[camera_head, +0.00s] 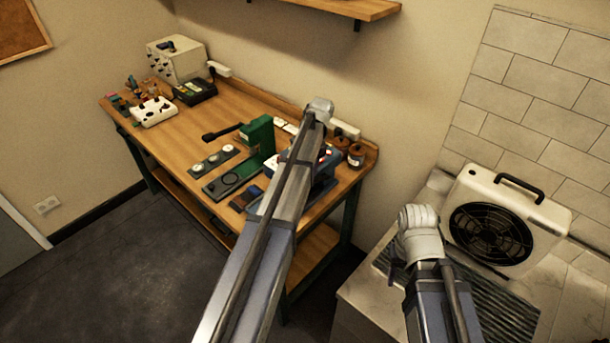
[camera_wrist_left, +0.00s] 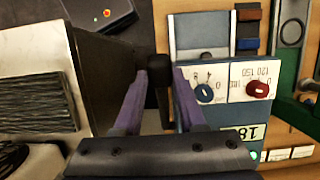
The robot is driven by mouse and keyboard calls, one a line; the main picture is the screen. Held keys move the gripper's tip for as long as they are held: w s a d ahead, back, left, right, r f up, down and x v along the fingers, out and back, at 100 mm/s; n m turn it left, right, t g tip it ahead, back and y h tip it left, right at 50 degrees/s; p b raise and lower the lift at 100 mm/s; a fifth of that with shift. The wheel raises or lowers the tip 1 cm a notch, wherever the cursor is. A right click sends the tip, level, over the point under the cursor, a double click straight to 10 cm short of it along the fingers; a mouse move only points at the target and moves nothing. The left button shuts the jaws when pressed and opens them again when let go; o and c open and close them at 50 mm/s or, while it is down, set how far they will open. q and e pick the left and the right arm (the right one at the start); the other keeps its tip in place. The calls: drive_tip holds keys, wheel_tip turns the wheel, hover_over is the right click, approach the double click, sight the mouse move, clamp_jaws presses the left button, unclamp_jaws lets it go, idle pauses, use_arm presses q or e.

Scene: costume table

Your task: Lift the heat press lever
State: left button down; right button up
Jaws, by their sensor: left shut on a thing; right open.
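The heat press (camera_wrist_left: 224,82) is a blue machine with a cream panel, a blue dial, a red dial and a lit display in the left wrist view. In the head view the press (camera_head: 328,172) is partly hidden behind my left arm. Its lever ends in a black grip (camera_wrist_left: 158,98) beside the panel. My left gripper (camera_wrist_left: 158,72) has its two purple-grey fingers on either side of this grip and is shut on it. The lever's pivot is hidden. My right gripper (camera_head: 418,240) is above the right counter, open, with its fingers mostly hidden by the wrist.
A green press (camera_head: 258,135) with a black handle stands just left of the heat press on the wooden table (camera_head: 205,125). Brown jars (camera_head: 356,155) stand to its right. A cream fan unit (camera_head: 508,225) sits on the right counter, close to my right arm.

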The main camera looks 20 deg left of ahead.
use_arm(q)
drive_tip(key=shift+w, duration=0.3)
drive_tip(key=c, duration=0.9)
unclamp_jaws()
drive_tip(key=o, duration=0.4)
drive_tip(key=shift+d, duration=0.1)
drive_tip(key=shift+s, duration=0.1)
drive_tip(key=p+v, duration=0.7)
drive_tip(key=shift+r, duration=0.35)
drive_tip(key=shift+d, duration=0.1)
